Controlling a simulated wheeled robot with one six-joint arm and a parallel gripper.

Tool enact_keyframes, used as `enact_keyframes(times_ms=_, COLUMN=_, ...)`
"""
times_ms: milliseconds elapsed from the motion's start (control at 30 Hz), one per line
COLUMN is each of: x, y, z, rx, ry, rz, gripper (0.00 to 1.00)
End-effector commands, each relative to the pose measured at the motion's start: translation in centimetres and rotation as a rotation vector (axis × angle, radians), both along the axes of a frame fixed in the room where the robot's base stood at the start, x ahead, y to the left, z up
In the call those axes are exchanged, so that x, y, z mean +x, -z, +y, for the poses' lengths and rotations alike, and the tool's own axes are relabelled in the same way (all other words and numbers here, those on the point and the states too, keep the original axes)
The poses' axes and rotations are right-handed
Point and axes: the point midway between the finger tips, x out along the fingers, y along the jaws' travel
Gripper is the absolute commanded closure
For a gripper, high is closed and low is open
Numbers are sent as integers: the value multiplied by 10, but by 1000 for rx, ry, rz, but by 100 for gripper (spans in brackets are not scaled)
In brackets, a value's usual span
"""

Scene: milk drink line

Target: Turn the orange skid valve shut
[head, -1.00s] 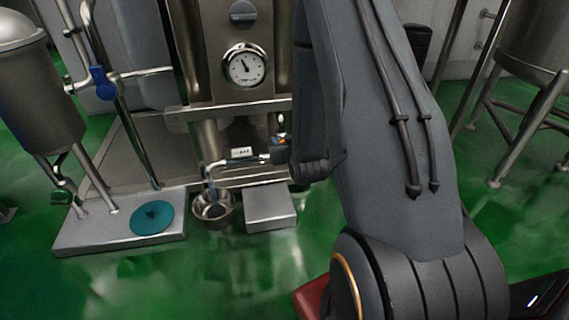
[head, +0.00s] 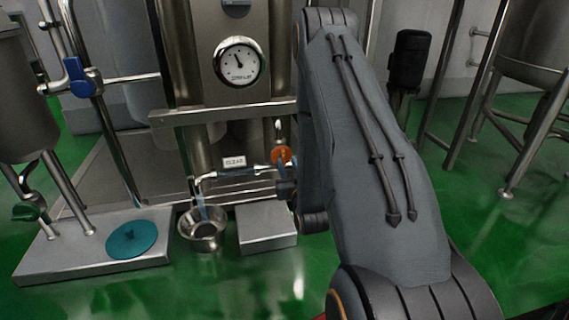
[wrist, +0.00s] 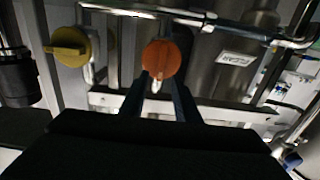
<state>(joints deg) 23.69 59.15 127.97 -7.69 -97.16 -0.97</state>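The orange skid valve (head: 281,155) is a round knob on the pipework below the pressure gauge. In the wrist view the orange valve (wrist: 161,58) sits in the middle, straight ahead of my gripper. My gripper (wrist: 161,84) is open and empty, its two dark fingers apart and pointing at the valve's lower part. I cannot tell whether the fingertips touch the knob. In the head view my gripper (head: 284,176) shows just below the valve, partly hidden by my arm. A pale bluish stream (head: 201,208) runs from the pipe's spout into a metal pail (head: 203,230).
A yellow valve (wrist: 68,47) is left of the orange one in the wrist view. A grey block (head: 266,226) stands beside the pail. A teal disc (head: 132,239) lies on the left plinth. A dial gauge (head: 238,62) is above.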

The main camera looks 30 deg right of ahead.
Motion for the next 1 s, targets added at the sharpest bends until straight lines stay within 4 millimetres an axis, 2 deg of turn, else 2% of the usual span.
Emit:
enact_keyframes(times_ms=100, x=18, y=1, z=-5, rx=-2, ry=-1, rz=-2, gripper=71)
enact_keyframes(times_ms=233, x=31, y=1, z=-8, rx=0, ry=-1, rz=0, gripper=71)
enact_keyframes(times_ms=600, x=37, y=0, z=-10, rx=1, ry=0, rz=2, gripper=71)
enact_keyframes(times_ms=633, x=37, y=0, z=-10, rx=1, ry=0, rz=2, gripper=73)
enact_keyframes(times_ms=800, x=37, y=0, z=-10, rx=1, ry=0, rz=2, gripper=100)
enact_keyframes(times_ms=1000, x=37, y=0, z=-10, rx=4, ry=0, rz=1, gripper=100)
